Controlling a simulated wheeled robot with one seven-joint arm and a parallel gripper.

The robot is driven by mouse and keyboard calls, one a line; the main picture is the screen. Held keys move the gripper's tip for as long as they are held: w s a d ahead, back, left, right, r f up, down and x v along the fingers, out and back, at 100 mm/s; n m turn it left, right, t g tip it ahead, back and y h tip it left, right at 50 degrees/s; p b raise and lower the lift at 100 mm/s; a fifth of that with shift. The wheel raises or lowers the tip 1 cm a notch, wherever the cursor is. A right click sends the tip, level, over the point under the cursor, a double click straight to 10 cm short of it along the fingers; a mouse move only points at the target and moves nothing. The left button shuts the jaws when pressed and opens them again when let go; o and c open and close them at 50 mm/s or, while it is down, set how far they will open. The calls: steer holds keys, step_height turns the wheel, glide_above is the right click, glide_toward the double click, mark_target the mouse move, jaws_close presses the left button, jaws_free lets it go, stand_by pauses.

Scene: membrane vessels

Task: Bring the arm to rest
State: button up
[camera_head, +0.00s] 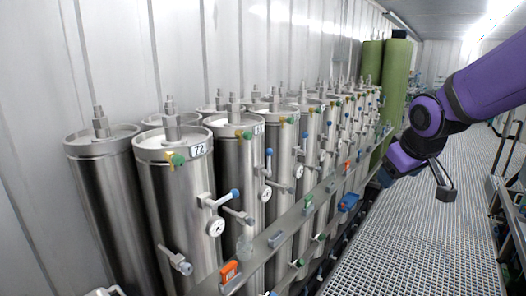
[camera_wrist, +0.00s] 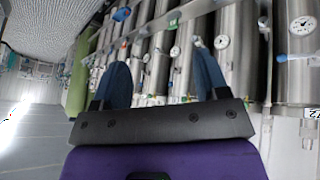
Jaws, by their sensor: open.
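My purple arm (camera_head: 485,88) reaches in from the right in the head view, bent at the wrist above the grating walkway. My gripper (camera_head: 382,178) points down and left, toward the rail in front of the vessels. In the wrist view my gripper (camera_wrist: 162,80) shows two dark blue fingers spread wide apart, with nothing held between them. The steel vessels appear behind the fingers there. In the head view, the fingertips are small and partly hidden by the hand.
Steel membrane vessels (camera_head: 178,215) with gauges and valves stand in rows at left. A metal rail (camera_head: 290,222) with coloured handles runs along their front. Green cylinders (camera_head: 397,78) stand at the back. The grating walkway (camera_head: 425,245) is clear; metal framing (camera_head: 503,205) borders its right side.

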steer(key=s+r+m, duration=0.2)
steer(key=s, duration=0.9)
steer(key=s+r+m+g, duration=0.1)
steer(key=s+r+m, duration=0.1)
steer(key=s, duration=0.9)
steer(key=shift+s+d+r+y, duration=0.15)
steer(key=shift+d+r+y, duration=0.15)
steer(key=shift+r, duration=0.1)
